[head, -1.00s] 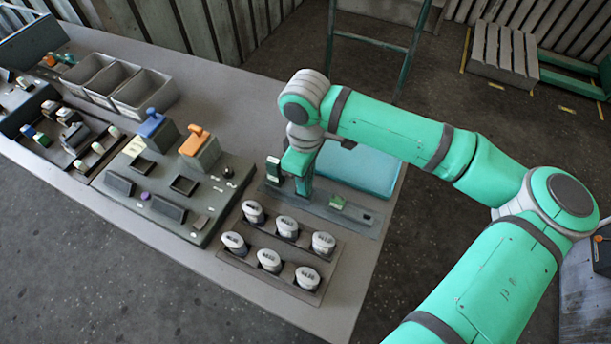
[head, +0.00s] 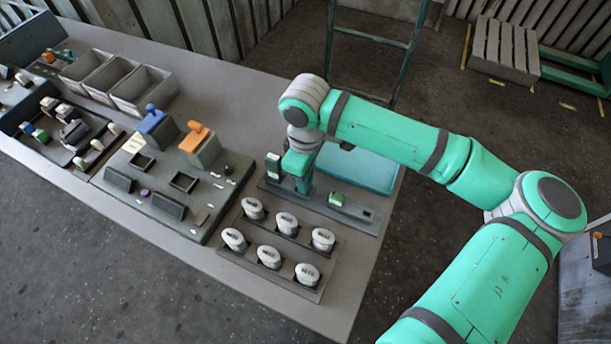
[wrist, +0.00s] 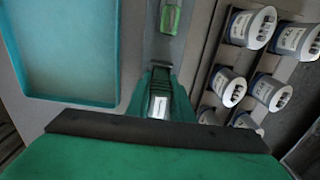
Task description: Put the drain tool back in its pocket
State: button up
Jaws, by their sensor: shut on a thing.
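My gripper (head: 302,184) is low over the left part of a long grey holder strip (head: 352,213) on the bench. In the wrist view the gripper (wrist: 160,92) is shut on a slim grey piece with a white label (wrist: 158,105), which I take to be the drain tool. Its lower end and any pocket under it are hidden by the fingers. A green block (head: 337,199) sits further right on the strip; it also shows in the wrist view (wrist: 170,18). An upright dark piece with a pale label (head: 273,166) stands at the strip's left end.
Several white-topped cups (head: 269,258) stand in a rack close to the strip. A teal tray (head: 362,170) lies behind it. A dark panel with blue and orange levers (head: 198,148) is to the left. Grey bins (head: 143,92) are at the far left.

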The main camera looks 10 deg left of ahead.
jog(key=o, duration=1)
jog(key=shift+c, duration=0.2)
notch_tip(320, 180, up, 11)
jog(key=shift+w+f, duration=0.1)
jog(key=shift+f, duration=0.05)
jog(key=shift+a, duration=0.15)
jog(key=shift+d, duration=0.3)
